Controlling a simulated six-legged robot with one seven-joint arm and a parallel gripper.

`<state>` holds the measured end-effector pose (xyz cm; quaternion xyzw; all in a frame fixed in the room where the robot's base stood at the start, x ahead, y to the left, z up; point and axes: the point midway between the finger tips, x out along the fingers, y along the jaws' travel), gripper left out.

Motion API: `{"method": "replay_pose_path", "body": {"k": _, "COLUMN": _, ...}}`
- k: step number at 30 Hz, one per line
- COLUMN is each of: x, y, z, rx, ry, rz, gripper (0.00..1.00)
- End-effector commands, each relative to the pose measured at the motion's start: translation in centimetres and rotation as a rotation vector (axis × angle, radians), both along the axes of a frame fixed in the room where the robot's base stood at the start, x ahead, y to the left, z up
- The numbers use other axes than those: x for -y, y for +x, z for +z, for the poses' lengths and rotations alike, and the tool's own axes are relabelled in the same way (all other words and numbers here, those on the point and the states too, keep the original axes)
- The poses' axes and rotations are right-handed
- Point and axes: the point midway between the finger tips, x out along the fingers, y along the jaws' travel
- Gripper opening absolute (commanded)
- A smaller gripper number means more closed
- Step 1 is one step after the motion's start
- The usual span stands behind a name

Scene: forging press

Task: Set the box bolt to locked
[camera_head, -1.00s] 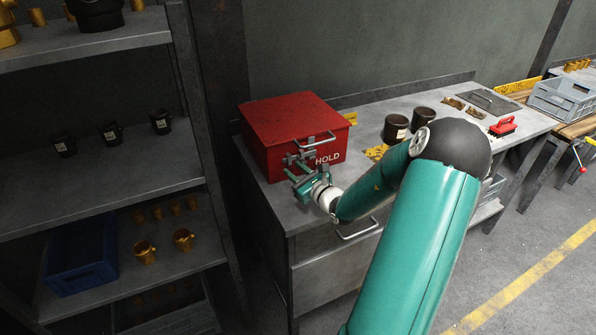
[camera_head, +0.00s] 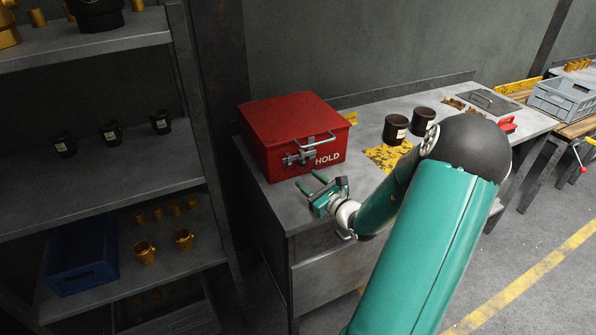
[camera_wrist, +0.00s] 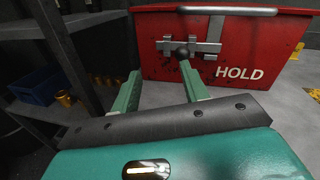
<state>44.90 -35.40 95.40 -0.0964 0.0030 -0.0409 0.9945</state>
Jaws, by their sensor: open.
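The red box (camera_head: 293,135) marked HOLD stands shut on the grey bench; it also fills the upper part of the wrist view (camera_wrist: 285,50). Its grey bolt (camera_head: 298,158) lies level across the front face, below the lid handle (camera_head: 318,142). In the wrist view the bolt (camera_wrist: 205,47) shows a dark round knob (camera_wrist: 182,52) between its brackets. I cannot tell from the picture how far the bar is thrown. My gripper (camera_head: 312,182) is open and empty in front of the box, apart from the bolt. Its green fingers (camera_wrist: 158,90) point toward the box front.
Dark mugs (camera_head: 396,128) stand on the bench right of the box, by a yellow worn patch (camera_head: 384,156). A shelf unit (camera_head: 110,185) with mugs and a blue crate (camera_head: 82,255) stands left. A drawer (camera_head: 335,272) lies below the bench edge.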

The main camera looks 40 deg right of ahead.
Motion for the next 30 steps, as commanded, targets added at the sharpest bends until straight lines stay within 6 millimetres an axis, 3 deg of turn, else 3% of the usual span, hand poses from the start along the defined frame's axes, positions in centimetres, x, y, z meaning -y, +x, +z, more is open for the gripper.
{"method": "replay_pose_path", "body": {"k": 30, "x": -0.7, "y": -6.4, "z": 0.0, "rx": 0.000, "ry": 0.000, "rz": 0.002, "gripper": 0.45}}
